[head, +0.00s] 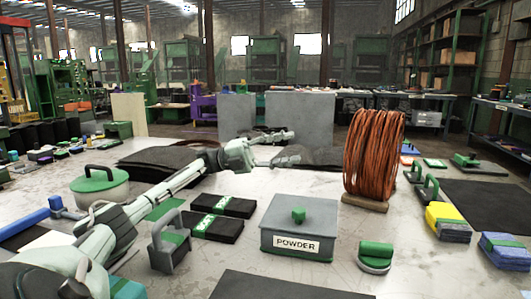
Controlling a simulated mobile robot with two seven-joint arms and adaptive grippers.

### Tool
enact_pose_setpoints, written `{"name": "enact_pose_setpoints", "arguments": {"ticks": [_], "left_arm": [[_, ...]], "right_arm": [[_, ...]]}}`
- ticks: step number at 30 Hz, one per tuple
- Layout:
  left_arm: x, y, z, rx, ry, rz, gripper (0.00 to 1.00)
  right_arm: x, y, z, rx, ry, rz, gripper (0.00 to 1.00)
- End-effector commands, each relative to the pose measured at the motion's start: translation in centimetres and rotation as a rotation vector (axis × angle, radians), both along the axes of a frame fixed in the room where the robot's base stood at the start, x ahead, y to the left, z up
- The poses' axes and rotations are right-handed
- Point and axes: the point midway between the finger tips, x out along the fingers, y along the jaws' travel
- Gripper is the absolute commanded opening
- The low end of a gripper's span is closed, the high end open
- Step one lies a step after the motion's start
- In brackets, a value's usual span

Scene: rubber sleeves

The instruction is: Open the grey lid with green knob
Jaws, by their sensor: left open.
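A grey box labelled "POWDER" (296,245) stands on the table at the lower middle. Its grey lid (272,214) lies flat on top, closed, with a small green knob (298,215) at its middle. My left gripper (292,147) is open and empty. In the picture it shows above and a little left of the lid, apart from it, with its fingers pointing right. My right gripper is not in view.
A copper-coloured wire coil (374,155) stands on a wooden base right of the box. A green-handled block (375,257) sits right. A dark mat (285,286) lies in front.

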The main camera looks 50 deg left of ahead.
Motion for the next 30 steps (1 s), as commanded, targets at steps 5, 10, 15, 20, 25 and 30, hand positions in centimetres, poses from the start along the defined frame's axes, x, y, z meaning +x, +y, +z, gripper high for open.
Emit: {"name": "enact_pose_setpoints", "arguments": {"ticks": [5, 10, 15, 20, 25, 30], "left_arm": [[-1.8, 3.6, -0.9, -0.001, 0.000, 0.005, 0.46], [-3.1, 6.0, -1.6, -0.001, -0.003, 0.004, 0.46], [-3.7, 7.0, -2.0, 0.000, -0.001, 0.002, 0.46], [-3.9, 7.1, -2.1, 0.001, 0.000, 0.000, 0.46], [-3.9, 7.1, -2.1, 0.000, -0.001, 0.000, 0.46], [-3.9, 7.1, -2.1, 0.000, -0.001, 0.001, 0.46]], "right_arm": [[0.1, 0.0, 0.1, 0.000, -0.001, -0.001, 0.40], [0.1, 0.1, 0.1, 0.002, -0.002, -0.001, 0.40], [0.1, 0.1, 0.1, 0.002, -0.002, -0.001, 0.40], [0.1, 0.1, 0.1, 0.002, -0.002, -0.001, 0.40], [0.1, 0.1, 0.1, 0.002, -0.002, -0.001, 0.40], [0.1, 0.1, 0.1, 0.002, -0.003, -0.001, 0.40]]}}
